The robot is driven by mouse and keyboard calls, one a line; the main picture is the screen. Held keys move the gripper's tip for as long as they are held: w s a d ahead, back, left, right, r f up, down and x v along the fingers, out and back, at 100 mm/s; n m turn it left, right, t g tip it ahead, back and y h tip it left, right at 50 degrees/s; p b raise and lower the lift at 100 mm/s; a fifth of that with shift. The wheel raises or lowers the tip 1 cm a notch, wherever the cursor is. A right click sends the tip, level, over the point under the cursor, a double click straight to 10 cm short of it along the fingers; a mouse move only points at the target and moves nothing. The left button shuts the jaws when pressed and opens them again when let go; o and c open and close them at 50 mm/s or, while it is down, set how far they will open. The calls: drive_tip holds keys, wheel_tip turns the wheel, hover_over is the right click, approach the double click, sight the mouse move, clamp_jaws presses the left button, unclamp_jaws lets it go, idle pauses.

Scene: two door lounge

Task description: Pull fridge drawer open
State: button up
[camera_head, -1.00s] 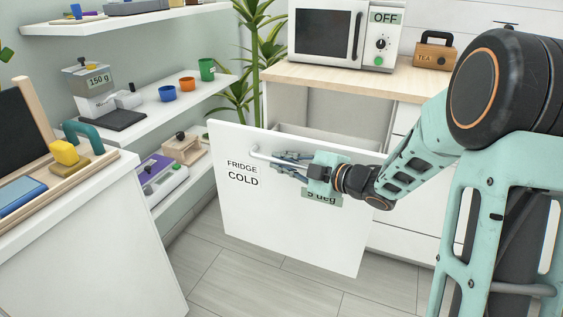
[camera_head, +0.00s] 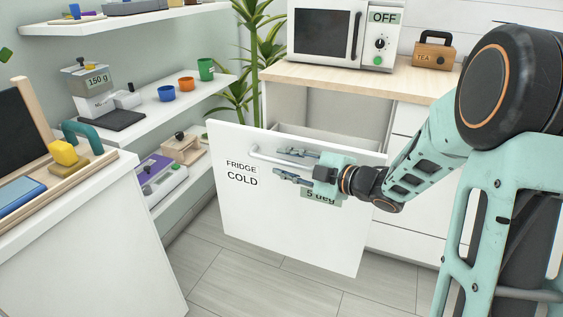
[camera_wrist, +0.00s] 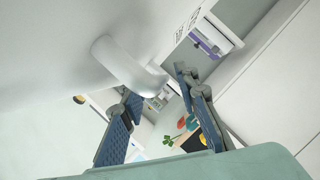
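The fridge drawer (camera_head: 285,225) stands out from the counter, and the gap behind its white front is visible. The front reads "FRIDGE COLD" and has a green "5 deg" label (camera_head: 322,194), partly covered by my gripper. A pale bar handle (camera_head: 262,156) runs along the upper front; its bent end (camera_wrist: 128,66) is large in the wrist view. My gripper (camera_head: 287,163) is at the handle with its fingers spread, one above the bar and one below. In the wrist view, the fingers (camera_wrist: 157,88) are also apart, with nothing clamped between them.
A white counter (camera_head: 85,240) with a wooden tray stands at the left. Shelves (camera_head: 150,110) with a scale and cups line the left wall. A microwave (camera_head: 328,33) and a tea box (camera_head: 435,52) sit on the wooden countertop. Floor (camera_head: 260,288) before the drawer is clear.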

drive_tip(key=v, duration=1)
drive_tip(key=shift+s+d+r, duration=0.1)
drive_tip(key=shift+d, duration=0.05)
